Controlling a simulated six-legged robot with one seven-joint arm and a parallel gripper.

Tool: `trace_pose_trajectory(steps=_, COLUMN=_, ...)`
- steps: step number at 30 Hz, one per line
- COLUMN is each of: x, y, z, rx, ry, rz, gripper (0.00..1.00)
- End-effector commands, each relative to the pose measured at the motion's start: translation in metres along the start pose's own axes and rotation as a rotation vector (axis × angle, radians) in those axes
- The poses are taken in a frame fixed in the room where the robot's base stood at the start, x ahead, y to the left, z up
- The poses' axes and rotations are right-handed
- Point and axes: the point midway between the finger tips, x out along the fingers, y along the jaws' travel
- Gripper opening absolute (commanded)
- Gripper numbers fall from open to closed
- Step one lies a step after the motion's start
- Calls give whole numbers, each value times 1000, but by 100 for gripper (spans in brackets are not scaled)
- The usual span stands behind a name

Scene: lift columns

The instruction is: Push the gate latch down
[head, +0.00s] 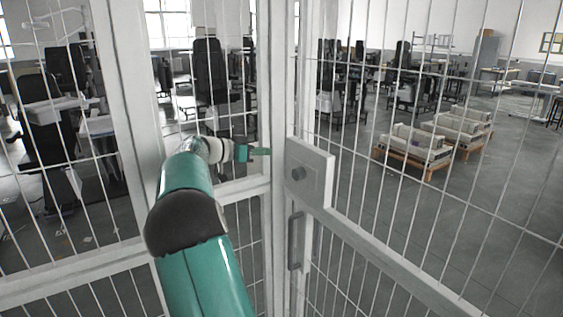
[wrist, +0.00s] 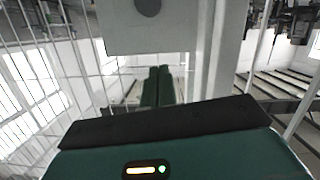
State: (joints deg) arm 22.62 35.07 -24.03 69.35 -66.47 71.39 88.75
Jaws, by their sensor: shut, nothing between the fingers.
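The gate carries a pale latch plate (head: 316,176) with a dark round knob (head: 298,173) on its face. A grey vertical handle (head: 295,241) sits below the plate. I cannot tell which of these parts is the latch. My gripper (head: 267,151) is shut and empty, just left of the plate in the head view and apart from the knob. In the wrist view my fingers (wrist: 158,70) lie together, pointing toward the plate (wrist: 180,36); the knob (wrist: 148,6) is partly cut off at the top edge. The handle is not identifiable there.
White wire-mesh fence panels (head: 430,130) and posts (head: 275,80) stand close around my arm. Beyond the mesh are wooden pallets with pale boxes (head: 412,146), office chairs (head: 208,72) and desks. The grey floor between them is partly clear.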

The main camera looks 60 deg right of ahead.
Motion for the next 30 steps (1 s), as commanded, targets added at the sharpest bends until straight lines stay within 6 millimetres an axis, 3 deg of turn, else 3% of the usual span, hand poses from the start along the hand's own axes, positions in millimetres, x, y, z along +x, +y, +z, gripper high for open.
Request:
trace_pose_trajectory(steps=5, x=20, y=6, z=-2, rx=7, ry=6, rz=9, gripper=0)
trace_pose_trajectory(steps=18, x=103, y=7, z=0, rx=5, ry=4, rz=7, gripper=0)
trace_pose_trajectory(steps=24, x=108, y=5, z=28, rx=2, ry=4, rz=6, gripper=0)
trace_pose_trajectory(steps=30, x=110, y=3, z=38, rx=4, ry=4, rz=4, gripper=0)
